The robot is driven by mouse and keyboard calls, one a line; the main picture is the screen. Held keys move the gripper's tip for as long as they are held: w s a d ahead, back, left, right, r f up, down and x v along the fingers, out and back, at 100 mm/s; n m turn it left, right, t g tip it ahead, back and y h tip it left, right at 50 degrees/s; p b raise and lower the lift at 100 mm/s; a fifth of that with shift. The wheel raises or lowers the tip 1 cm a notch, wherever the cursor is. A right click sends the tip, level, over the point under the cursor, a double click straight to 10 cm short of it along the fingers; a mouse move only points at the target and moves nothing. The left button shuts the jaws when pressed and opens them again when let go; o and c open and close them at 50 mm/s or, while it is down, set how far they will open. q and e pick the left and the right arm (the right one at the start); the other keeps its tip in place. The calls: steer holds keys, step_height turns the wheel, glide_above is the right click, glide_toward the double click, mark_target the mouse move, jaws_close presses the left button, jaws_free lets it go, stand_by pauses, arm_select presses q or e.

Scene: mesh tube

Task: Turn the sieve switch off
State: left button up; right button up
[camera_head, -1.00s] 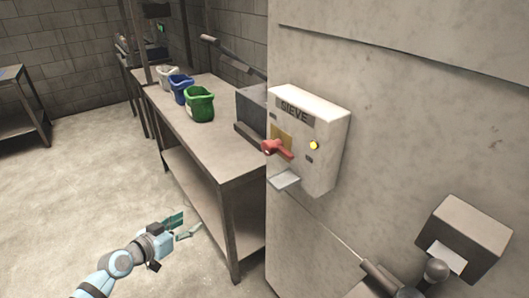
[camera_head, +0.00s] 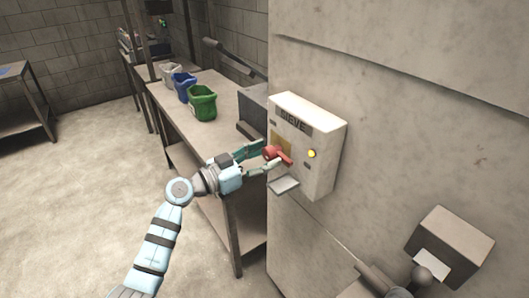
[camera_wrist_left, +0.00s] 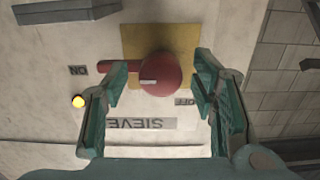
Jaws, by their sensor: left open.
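The sieve box (camera_head: 325,150) is white with a SIEVE label and hangs on the concrete wall. Its red switch (camera_head: 284,159) has a round knob and a lever on a yellow plate. In the left wrist view the red knob (camera_wrist_left: 160,74) lies between my left fingers, and its lever points toward the ON label (camera_wrist_left: 78,70). The OFF label (camera_wrist_left: 185,101) is on the other side. A yellow light (camera_head: 311,154) is lit, also in the wrist view (camera_wrist_left: 78,101). My left gripper (camera_head: 268,157) is open around the switch; contact cannot be told. My right gripper is not in view.
A metal table (camera_head: 225,135) behind my left arm carries green (camera_head: 202,103), blue (camera_head: 184,87) and pale (camera_head: 170,73) containers. A small tray (camera_head: 284,184) juts out below the switch. A grey box (camera_head: 450,246) is on the wall at lower right.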

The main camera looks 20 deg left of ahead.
arm_select(q)
steer(key=shift+w, duration=0.15)
steer(key=shift+c, duration=0.5)
steer(key=c, duration=1.1)
